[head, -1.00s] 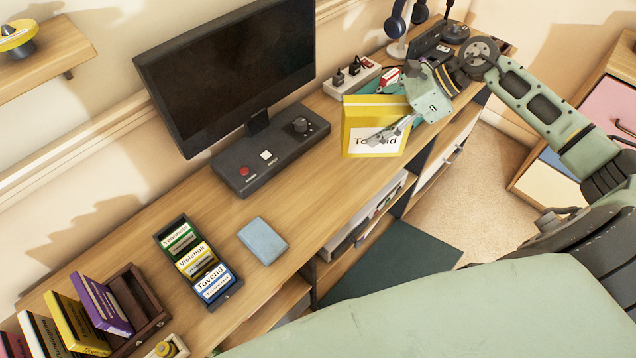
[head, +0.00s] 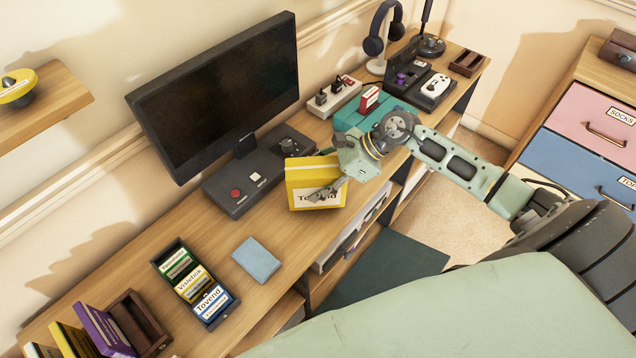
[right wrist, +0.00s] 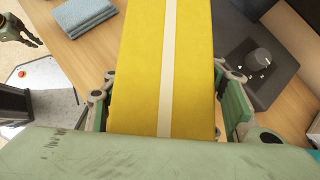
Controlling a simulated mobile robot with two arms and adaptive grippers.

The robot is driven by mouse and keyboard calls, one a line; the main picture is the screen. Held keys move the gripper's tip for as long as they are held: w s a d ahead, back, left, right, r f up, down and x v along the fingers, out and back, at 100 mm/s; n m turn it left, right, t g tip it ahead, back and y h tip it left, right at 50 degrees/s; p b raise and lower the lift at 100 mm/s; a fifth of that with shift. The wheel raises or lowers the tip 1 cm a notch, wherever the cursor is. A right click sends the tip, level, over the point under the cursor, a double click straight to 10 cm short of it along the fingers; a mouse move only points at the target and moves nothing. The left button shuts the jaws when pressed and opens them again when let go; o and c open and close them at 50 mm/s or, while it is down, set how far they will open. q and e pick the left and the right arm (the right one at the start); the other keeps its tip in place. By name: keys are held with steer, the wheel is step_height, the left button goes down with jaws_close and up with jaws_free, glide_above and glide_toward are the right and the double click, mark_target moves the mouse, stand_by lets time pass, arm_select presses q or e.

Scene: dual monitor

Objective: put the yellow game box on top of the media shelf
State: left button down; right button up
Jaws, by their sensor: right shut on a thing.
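The yellow game box (head: 316,171), with a white label reading "Tovend", is held upright above the desk, in front of the monitor base. My right gripper (head: 335,185) is shut on it. In the right wrist view the yellow box (right wrist: 140,65) fills the middle between both fingers. Whether its lower edge touches the desk is unclear. A wooden wall shelf (head: 60,98) at upper left carries a round yellow object. I cannot tell for certain which piece is the media shelf. Part of what looks like my left gripper (right wrist: 18,32) shows in the right wrist view; its jaws are unclear.
The monitor (head: 215,95) stands on a dark control base (head: 232,195). A blue folded item (head: 256,259) and a black tray of cartridges (head: 234,302) lie left of the box. Upright cases stand at lower left. A teal box (head: 350,117) and a headphone stand are behind my right arm.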

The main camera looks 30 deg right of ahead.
step_height(320, 180, down, 2)
steer(key=shift+f, duration=0.25)
steer(key=o, duration=1.4)
steer(key=shift+c, duration=0.2)
steer(key=b+v, duration=0.2)
steer(key=v, duration=1)
steer(key=shift+b, duration=0.3)
